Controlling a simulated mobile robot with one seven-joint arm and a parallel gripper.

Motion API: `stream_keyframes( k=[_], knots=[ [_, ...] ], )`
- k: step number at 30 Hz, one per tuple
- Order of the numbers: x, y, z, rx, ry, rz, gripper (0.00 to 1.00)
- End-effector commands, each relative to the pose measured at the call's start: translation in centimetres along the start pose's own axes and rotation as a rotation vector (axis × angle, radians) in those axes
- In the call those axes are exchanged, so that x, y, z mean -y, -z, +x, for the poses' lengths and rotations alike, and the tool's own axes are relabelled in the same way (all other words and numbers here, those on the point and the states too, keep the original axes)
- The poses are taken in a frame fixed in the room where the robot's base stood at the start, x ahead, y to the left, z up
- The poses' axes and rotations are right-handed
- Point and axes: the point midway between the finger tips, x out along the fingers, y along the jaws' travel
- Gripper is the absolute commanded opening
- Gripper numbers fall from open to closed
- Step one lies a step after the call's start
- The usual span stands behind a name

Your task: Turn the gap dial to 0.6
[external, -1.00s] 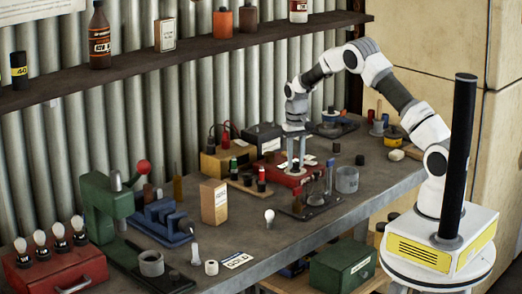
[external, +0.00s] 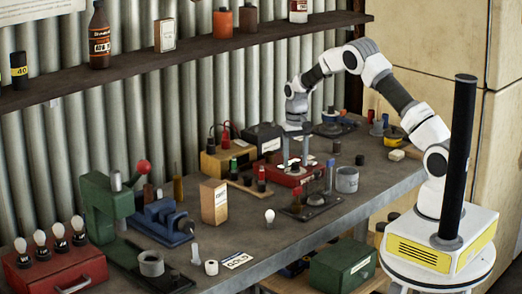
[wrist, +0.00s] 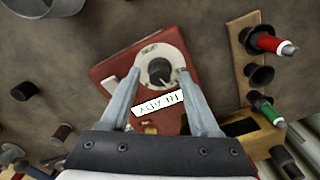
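The gap dial is a black knob (wrist: 160,72) on a round pale plate (wrist: 148,55), on top of a red box (wrist: 108,70). In the external view the red box (external: 289,179) sits on the bench, and the knob cannot be made out. My gripper (wrist: 159,76) is open over the box, with its two fingers apart and pointing at the dial. The knob shows between the fingertips with space on both sides, and I see no contact. My gripper in the external view (external: 295,162) points downward. The dial's numbers are too small to read.
A wooden strip (wrist: 250,60) with red, black and green plugs lies beside the box. A yellow-and-black box (external: 222,158) is behind it. A grey cup (external: 347,180) and a dark stand (external: 310,208) are close on the front side.

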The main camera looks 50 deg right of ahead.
Motion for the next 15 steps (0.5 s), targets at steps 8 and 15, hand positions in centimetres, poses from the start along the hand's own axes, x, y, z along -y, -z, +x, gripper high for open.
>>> stream_keyframes(
  k=[8,15],
  knots=[
    [0.0,0.0,-0.2,0.001,0.000,0.000,0.62],
    [0.0,0.1,-3.6,-0.004,0.001,-0.001,0.62]
  ],
)
